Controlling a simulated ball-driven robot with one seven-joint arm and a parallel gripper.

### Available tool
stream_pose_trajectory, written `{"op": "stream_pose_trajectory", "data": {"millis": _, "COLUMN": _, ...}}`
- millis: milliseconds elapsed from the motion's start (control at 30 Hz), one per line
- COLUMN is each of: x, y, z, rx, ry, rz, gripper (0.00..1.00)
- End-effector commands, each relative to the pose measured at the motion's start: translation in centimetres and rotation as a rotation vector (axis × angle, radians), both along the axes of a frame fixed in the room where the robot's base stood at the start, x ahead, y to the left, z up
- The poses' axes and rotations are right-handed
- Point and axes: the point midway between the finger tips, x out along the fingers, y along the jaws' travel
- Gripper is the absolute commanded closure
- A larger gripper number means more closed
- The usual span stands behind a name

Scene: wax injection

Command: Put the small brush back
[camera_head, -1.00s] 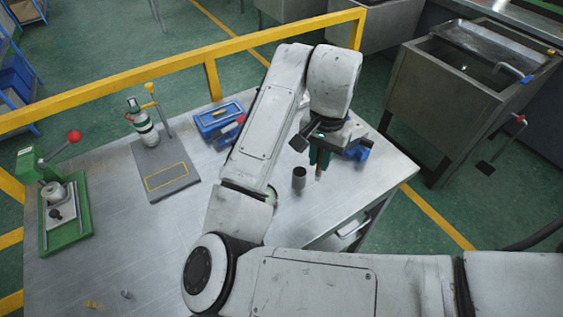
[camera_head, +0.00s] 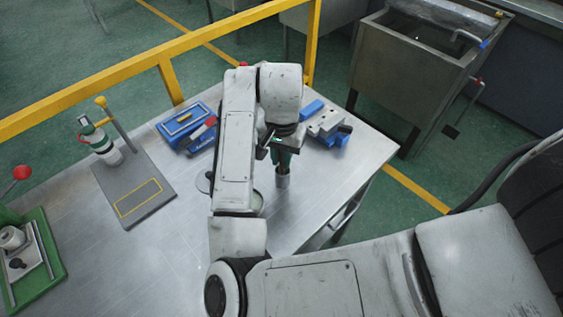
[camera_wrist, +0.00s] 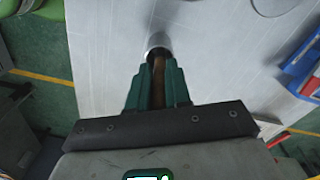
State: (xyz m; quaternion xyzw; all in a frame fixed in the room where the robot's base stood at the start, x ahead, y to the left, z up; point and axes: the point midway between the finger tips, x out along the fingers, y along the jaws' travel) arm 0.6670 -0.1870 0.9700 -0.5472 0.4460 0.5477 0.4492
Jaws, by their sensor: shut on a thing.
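The small brush shows as a brown handle (camera_wrist: 158,82) between my gripper's green fingers in the wrist view. My gripper (camera_head: 283,163) is shut on it and points down.
The metal table (camera_head: 150,245) is clear around the cup. A blue toolbox (camera_head: 183,122) and a grey-and-blue vise (camera_head: 330,125) stand at the back. A grey stand with a bottle (camera_head: 135,187) and a green press (camera_head: 30,260) are at left.

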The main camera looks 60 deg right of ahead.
Motion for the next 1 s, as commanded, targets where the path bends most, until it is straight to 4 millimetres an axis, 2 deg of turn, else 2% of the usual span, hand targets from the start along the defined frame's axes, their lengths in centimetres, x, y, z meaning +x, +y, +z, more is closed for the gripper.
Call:
{"op": "stream_pose_trajectory", "data": {"millis": 167, "x": 0.0, "y": 0.0, "z": -2.2, "rx": 0.001, "ry": 0.002, "rz": 0.002, "gripper": 1.0}}
{"op": "stream_pose_trajectory", "data": {"millis": 533, "x": 0.0, "y": 0.0, "z": -2.8, "rx": 0.0, "ry": 0.001, "rz": 0.0, "gripper": 1.0}}
{"op": "stream_pose_trajectory", "data": {"millis": 567, "x": 0.0, "y": 0.0, "z": -2.7, "rx": 0.0, "ry": 0.0, "rz": 0.0, "gripper": 0.8}}
{"op": "stream_pose_trajectory", "data": {"millis": 800, "x": 0.0, "y": 0.0, "z": -2.6, "rx": 0.0, "ry": 0.0, "rz": 0.0, "gripper": 0.57}}
{"op": "stream_pose_trajectory", "data": {"millis": 1000, "x": 0.0, "y": 0.0, "z": -2.6, "rx": 0.0, "ry": 0.0, "rz": 0.0, "gripper": 0.56}}
